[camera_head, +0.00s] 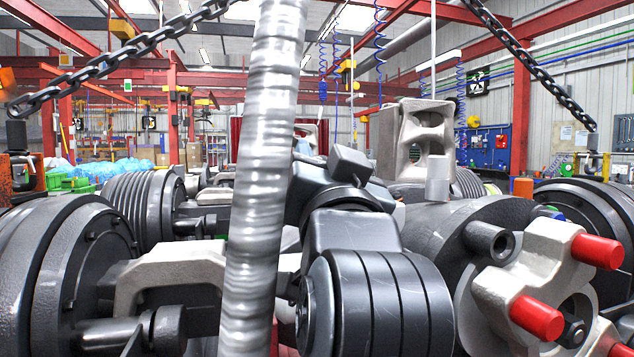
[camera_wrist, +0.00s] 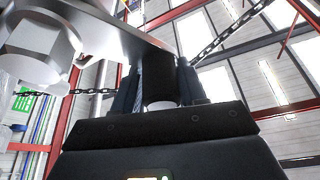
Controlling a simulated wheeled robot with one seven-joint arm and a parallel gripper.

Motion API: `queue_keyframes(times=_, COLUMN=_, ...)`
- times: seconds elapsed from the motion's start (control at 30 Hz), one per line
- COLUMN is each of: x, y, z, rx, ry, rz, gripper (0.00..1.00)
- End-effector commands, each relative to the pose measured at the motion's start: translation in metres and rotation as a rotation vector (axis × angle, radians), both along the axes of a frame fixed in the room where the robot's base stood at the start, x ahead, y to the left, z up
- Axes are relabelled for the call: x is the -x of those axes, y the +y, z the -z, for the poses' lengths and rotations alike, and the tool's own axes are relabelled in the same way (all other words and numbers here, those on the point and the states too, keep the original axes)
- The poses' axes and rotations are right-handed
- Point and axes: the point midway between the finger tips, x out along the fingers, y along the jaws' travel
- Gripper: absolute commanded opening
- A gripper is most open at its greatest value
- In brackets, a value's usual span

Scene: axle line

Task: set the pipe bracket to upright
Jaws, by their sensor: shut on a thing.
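In the wrist view my gripper (camera_wrist: 158,88) has its two dark fingers closed around a short dark cylindrical grip. The grip meets a flat grey metal arm (camera_wrist: 130,38), which I take to be the pipe bracket. That arm slants across the top left, and a large grey boss (camera_wrist: 38,50) shows close beside it. In the head view I cannot pick out the gripper or its hold with certainty. A silver ribbed pipe (camera_head: 260,180) stands nearly upright in the foreground and hides what is behind it. The bracket's full angle cannot be told.
A dark grooved cylinder (camera_head: 375,300) fills the front centre. A pale hub with red-tipped studs (camera_head: 545,285) is at right, a dark drum (camera_head: 75,270) at left. A pale cast block (camera_head: 415,140) stands behind. Chains (camera_head: 125,52) hang overhead on both sides.

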Motion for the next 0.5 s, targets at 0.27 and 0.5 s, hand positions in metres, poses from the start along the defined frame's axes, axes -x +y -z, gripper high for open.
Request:
queue_keyframes(times=0.27, x=-0.009, y=-0.018, z=-0.002, rx=-0.219, ry=0.063, rz=-0.002, gripper=0.0)
queue_keyframes(times=0.5, x=-0.013, y=-0.032, z=-0.003, rx=-0.366, ry=0.108, rz=-0.001, gripper=0.0)
